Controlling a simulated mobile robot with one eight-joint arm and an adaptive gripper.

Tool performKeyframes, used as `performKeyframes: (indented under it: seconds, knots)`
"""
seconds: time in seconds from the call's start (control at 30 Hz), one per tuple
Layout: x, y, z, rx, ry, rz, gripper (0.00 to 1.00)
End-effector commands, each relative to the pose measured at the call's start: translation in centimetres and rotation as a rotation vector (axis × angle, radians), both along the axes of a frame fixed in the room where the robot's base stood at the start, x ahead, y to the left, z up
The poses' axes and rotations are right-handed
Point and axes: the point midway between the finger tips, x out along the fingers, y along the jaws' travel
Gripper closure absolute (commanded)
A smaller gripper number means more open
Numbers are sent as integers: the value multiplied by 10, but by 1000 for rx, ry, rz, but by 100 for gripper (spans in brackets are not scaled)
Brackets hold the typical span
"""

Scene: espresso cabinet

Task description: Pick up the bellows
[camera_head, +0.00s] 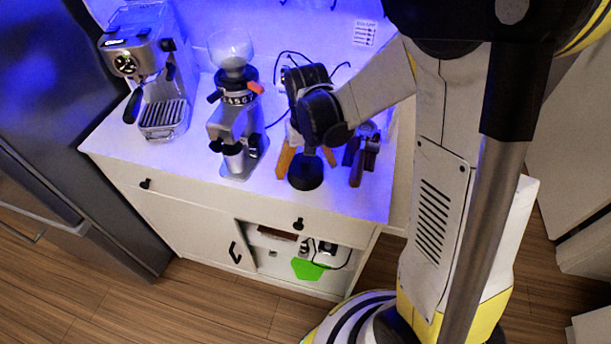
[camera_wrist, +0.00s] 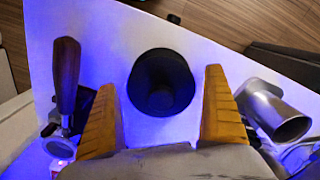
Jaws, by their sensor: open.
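The bellows, as I take it, is a black round cup-like piece (camera_head: 305,173) standing on the white countertop near its front edge. In the wrist view it is a dark open-topped cylinder (camera_wrist: 161,84). My gripper (camera_head: 307,160) is open, with its orange fingers pointing down over the bellows. In the wrist view the fingers (camera_wrist: 160,80) lie to the left and right of it, with a gap on each side. Nothing is held. The head view hides part of the upper bellows behind my gripper.
A grinder with a metal cup (camera_head: 233,158) stands left of my gripper, and an espresso machine (camera_head: 155,70) farther left. Wooden-handled tools (camera_head: 360,160) lie close on the right; one handle shows in the wrist view (camera_wrist: 66,78). The countertop's front edge (camera_head: 230,197) is near.

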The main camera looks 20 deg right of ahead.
Motion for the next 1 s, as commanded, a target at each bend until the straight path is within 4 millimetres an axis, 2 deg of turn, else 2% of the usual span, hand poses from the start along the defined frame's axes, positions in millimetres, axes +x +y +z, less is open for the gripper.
performKeyframes:
  seconds: [0.17, 0.2, 0.37, 0.4, 0.77, 0.87, 1.0]
  knots:
    - [0, 0, 0, 0, 0, 0, 0]
    - [0, 0, 0, 0, 0, 0, 3]
    - [0, 0, 0, 0, 0, 0, 52]
    - [0, 0, 0, 0, 0, 0, 57]
    - [0, 0, 5, 0, 0, 0, 58]
    - [0, 0, 14, 0, 0, 0, 58]
    - [0, 0, 37, 0, 0, 0, 58]
